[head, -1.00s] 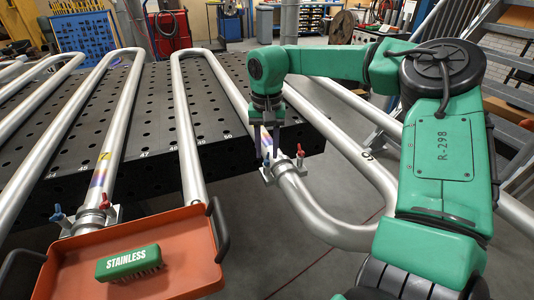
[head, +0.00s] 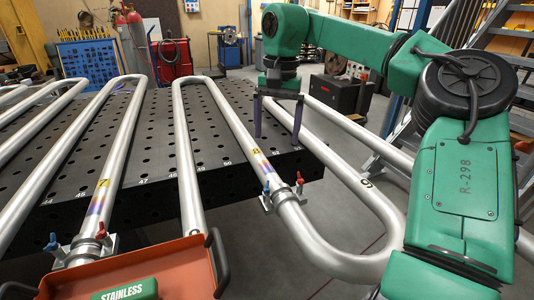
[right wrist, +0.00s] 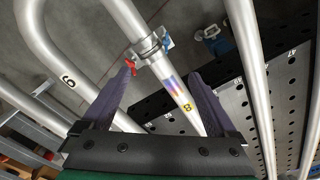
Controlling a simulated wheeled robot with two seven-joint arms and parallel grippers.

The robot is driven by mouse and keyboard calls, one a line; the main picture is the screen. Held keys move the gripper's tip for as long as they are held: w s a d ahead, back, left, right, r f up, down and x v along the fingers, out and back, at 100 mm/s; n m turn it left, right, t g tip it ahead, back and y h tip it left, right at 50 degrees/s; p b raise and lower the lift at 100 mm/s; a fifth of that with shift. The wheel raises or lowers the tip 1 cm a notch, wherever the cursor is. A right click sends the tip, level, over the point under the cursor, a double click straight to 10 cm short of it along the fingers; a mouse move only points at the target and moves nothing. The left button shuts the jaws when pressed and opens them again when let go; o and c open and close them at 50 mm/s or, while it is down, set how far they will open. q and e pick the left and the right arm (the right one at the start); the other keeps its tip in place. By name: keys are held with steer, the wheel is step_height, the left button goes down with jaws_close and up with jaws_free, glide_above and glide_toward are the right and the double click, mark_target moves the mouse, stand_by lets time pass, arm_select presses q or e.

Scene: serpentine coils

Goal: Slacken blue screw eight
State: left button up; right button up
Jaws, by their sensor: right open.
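The clamp (head: 283,196) grips the silver pipe whose yellow label reads 8 in the right wrist view (right wrist: 187,107). Its blue screw (head: 266,187) stands on the left in the head view, its red screw (head: 299,181) on the right. In the right wrist view the blue screw (right wrist: 168,43) is beyond the pipe and the red screw (right wrist: 130,67) lies near one fingertip. My right gripper (head: 277,140) is open and empty, fingers pointing down, above and behind the clamp, apart from the blue screw. My left gripper is out of view.
A second clamp (head: 85,248) with blue and red screws holds a pipe at lower left. An orange tray (head: 180,256) with a green STAINLESS brush (head: 126,291) is in front. The black perforated table (head: 150,165) lies under the coils. A pipe bend (head: 370,262) overhangs the floor.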

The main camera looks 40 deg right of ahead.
steer(key=s+d+m+t+y, duration=0.1)
steer(key=s+d+m, duration=0.3)
steer(key=m, duration=0.4)
steer(key=m+t+y+p, duration=0.2)
steer(key=m, duration=0.7)
glide_toward(268, 185)
steer(key=x, duration=0.7)
steer(key=shift+a, duration=0.35)
steer(key=shift+f, duration=0.45)
